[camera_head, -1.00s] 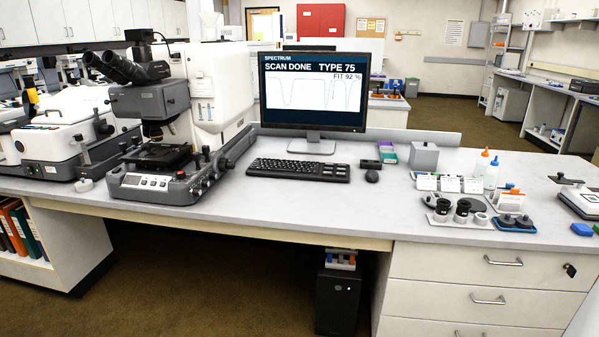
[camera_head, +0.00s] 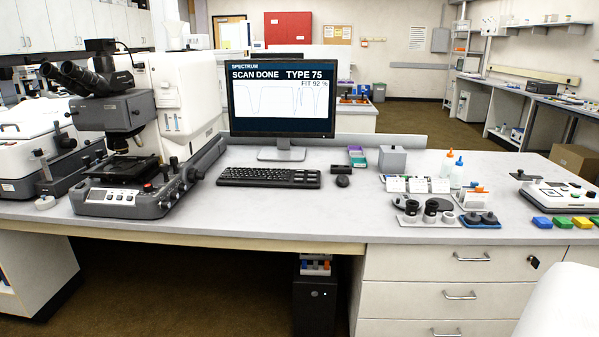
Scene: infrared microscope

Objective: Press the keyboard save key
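The black keyboard (camera_head: 268,177) lies flat on the light grey bench top in front of the monitor. Its single keys are too small to tell apart, so I cannot make out the save key. The monitor (camera_head: 283,98) stands behind it and reads "SPECTRUM", "SCAN DONE", "TYPE 75" and "FIT 92 %", with a trace below. A dark mouse (camera_head: 343,181) lies to the right of the keyboard. My gripper is not in view.
The microscope (camera_head: 125,130) stands left of the keyboard, its base close to the keyboard's left end. A grey box (camera_head: 392,159), bottles (camera_head: 451,168) and eyepieces (camera_head: 431,211) stand to the right. The bench top in front of the keyboard is clear.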

